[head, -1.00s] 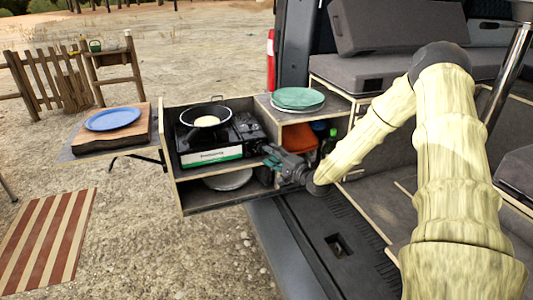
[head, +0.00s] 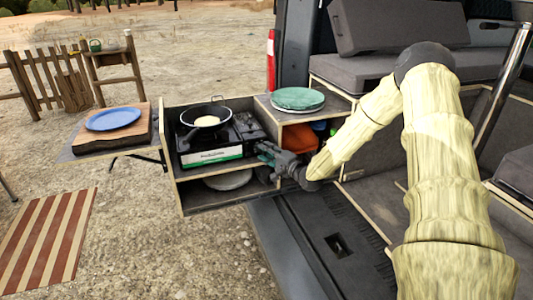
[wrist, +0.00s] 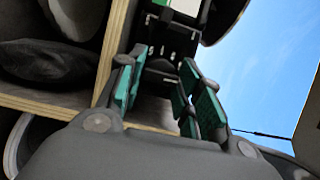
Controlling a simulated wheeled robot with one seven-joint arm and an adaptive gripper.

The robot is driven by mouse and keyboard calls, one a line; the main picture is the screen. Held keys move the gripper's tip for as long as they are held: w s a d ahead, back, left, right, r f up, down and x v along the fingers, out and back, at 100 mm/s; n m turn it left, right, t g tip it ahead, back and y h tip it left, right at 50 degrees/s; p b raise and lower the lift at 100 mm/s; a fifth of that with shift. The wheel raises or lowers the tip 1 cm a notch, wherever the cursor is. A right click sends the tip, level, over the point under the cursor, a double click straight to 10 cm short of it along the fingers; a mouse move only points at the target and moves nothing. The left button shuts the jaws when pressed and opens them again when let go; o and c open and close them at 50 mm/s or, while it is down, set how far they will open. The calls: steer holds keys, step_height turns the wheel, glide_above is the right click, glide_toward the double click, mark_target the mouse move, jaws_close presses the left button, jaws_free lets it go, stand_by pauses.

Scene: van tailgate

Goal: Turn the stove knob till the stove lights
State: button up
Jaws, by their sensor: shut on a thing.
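The black camping stove (head: 215,156) sits on the upper shelf of the pull-out drawer unit, with a white and green strip on its front. Its front also shows in the wrist view (wrist: 160,78), past my fingers. My gripper (head: 265,152) is at the stove's right front end. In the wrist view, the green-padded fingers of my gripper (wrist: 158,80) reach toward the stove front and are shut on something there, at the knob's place. No flame is visible on the stove.
A black pan (head: 208,108) with something pale yellow inside stands on the stove. Green plates (head: 297,98) lie on the cabinet top to the right. A blue plate (head: 112,119) rests on a wooden board (head: 98,141) at left. The wooden shelf edge (wrist: 112,45) is close beside my fingers.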

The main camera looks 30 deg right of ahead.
steer(key=shift+a+n+g+h, duration=0.15)
steer(key=shift+n+g+h, duration=1)
steer(key=shift+n, duration=1.8)
steer(key=shift+a+n+g+h, duration=0.1)
steer(key=shift+n+g+h, duration=0.5)
steer(key=shift+n+h, duration=1.75)
steer(key=shift+a+n+g+h, duration=0.15)
steer(key=shift+n+g+h, duration=0.75)
steer(key=shift+n, duration=2.6)
steer(key=shift+r, duration=0.1)
steer(key=o, duration=0.7)
steer(key=shift+d, duration=0.1)
steer(key=shift+o, duration=0.2)
steer(key=shift+r, duration=0.1)
